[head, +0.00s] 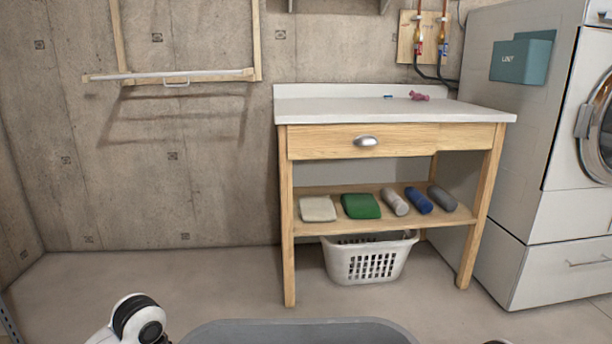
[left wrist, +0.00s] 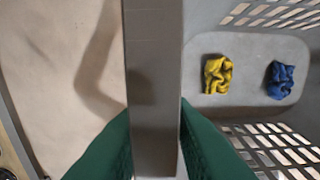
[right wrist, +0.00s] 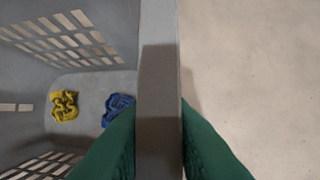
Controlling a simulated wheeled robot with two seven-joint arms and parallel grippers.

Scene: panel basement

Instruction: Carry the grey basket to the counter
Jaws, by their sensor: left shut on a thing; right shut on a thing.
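The grey basket (head: 300,331) shows only as a rim at the bottom of the head view. In the left wrist view my left gripper (left wrist: 154,150) is shut on the basket's rim (left wrist: 153,70), one green finger on each side. In the right wrist view my right gripper (right wrist: 159,150) is shut on the opposite rim (right wrist: 160,80). A yellow cloth (left wrist: 218,74) and a blue cloth (left wrist: 280,80) lie on the basket floor. The counter (head: 390,108) is a white top on a wooden frame, ahead and slightly right. The grippers themselves are out of the head view.
A pink item (head: 419,96) and a small blue item (head: 388,97) lie at the counter's back; its front and left are clear. Rolled and folded towels (head: 361,206) fill the shelf. A white basket (head: 368,262) stands below. A washer (head: 560,150) stands right. Floor ahead is open.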

